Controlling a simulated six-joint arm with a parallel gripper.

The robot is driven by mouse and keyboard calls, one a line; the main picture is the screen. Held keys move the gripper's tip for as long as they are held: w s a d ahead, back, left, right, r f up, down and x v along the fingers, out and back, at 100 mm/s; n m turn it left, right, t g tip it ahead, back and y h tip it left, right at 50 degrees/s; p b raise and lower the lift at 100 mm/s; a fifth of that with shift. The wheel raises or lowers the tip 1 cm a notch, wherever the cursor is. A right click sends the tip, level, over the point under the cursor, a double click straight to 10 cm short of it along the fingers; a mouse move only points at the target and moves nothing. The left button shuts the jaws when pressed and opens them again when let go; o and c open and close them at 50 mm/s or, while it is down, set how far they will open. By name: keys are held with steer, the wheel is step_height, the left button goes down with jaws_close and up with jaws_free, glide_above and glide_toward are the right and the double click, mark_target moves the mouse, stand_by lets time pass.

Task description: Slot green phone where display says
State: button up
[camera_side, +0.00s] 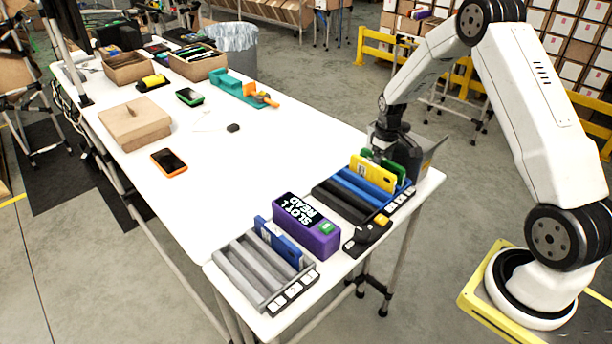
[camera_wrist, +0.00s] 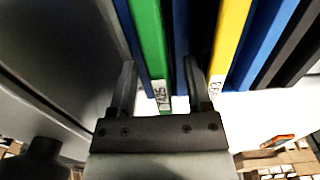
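The green phone (camera_side: 384,159) stands on edge in the far end of the blue and black rack (camera_side: 341,205), behind a yellow phone (camera_side: 373,174). In the wrist view the green phone (camera_wrist: 149,45) lies between my fingers, with a small number label at its end. My gripper (camera_wrist: 160,88) is open around it, with gaps visible at the fingers. In the side view my gripper (camera_side: 376,152) is low over the rack's far end, its fingertips mostly hidden. The purple display box (camera_side: 307,226) has white upside-down text that seems to read "SLOT 1" and "READ".
A grey rack (camera_side: 259,271) at the near table end holds a blue phone (camera_side: 279,243); its other slots look empty. A black device (camera_side: 367,236) sits beside the display. The yellow phone (camera_wrist: 229,45) stands close to my right finger. A dark grey bin (camera_side: 424,156) stands close behind.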

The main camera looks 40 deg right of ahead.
steer(key=shift+r, duration=3.9)
step_height(320, 180, up, 7)
steer(key=s+a+f+t, duration=0.1)
steer(key=s+a, duration=0.6)
steer(key=a, duration=0.4)
steer(key=s+a+f+t, duration=0.1)
steer(key=s+a+f, duration=0.1)
steer(key=s+a, duration=0.6)
steer(key=shift+a+f+t, duration=0.25)
steer(key=shift+a+t, duration=0.05)
steer(key=shift+a, duration=1.65)
